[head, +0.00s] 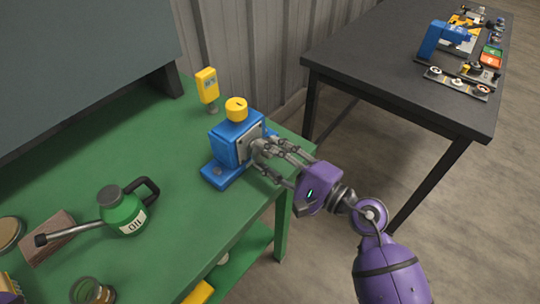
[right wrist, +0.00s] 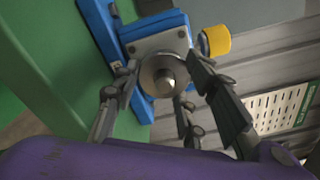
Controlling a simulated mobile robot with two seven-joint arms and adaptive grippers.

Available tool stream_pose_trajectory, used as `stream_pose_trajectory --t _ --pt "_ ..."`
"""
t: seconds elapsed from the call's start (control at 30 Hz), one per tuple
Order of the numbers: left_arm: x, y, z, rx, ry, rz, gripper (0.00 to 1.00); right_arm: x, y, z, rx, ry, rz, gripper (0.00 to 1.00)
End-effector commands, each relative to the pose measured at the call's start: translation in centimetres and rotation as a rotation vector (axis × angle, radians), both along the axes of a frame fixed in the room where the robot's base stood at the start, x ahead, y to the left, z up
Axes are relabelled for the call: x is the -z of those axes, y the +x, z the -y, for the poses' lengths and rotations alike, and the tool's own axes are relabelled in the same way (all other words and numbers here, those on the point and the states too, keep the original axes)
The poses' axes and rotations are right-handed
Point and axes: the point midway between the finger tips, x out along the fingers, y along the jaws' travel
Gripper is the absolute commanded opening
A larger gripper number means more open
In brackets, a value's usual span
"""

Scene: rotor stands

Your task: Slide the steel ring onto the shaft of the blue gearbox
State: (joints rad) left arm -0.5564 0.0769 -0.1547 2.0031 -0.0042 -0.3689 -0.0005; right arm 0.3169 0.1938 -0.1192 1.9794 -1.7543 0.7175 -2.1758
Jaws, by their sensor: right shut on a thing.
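The blue gearbox (head: 231,146) stands on the green bench near its right edge, with a yellow cap on top and a grey plate on its side. In the right wrist view the gearbox plate (right wrist: 152,38) faces me. The steel ring (right wrist: 157,68) shows there as a round disc in front of the plate, with the rounded end of the shaft (right wrist: 166,80) in its middle. My right gripper (head: 262,150) is at the gearbox's plate side; its fingers (right wrist: 162,80) are shut on the ring from both sides. Fingers hide the ring in the head view. My left gripper is out of view.
A green oil can (head: 122,212) with a long spout stands on the bench, left of the gearbox. A yellow device (head: 207,85) stands behind the gearbox. A dark table (head: 400,60) with a blue stand and several small parts is at the upper right.

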Motion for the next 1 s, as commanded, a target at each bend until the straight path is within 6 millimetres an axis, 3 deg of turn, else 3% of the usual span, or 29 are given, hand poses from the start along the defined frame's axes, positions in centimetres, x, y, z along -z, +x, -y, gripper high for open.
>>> stream_pose_trajectory --t 0.5,1.0 --pt "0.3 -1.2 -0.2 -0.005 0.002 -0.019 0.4 -0.1 0.8 -1.1 0.0 0.002 0.0 0.16" --pt "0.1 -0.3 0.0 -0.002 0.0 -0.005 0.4 -0.1 1.2 -1.7 0.0 0.001 0.001 0.16"
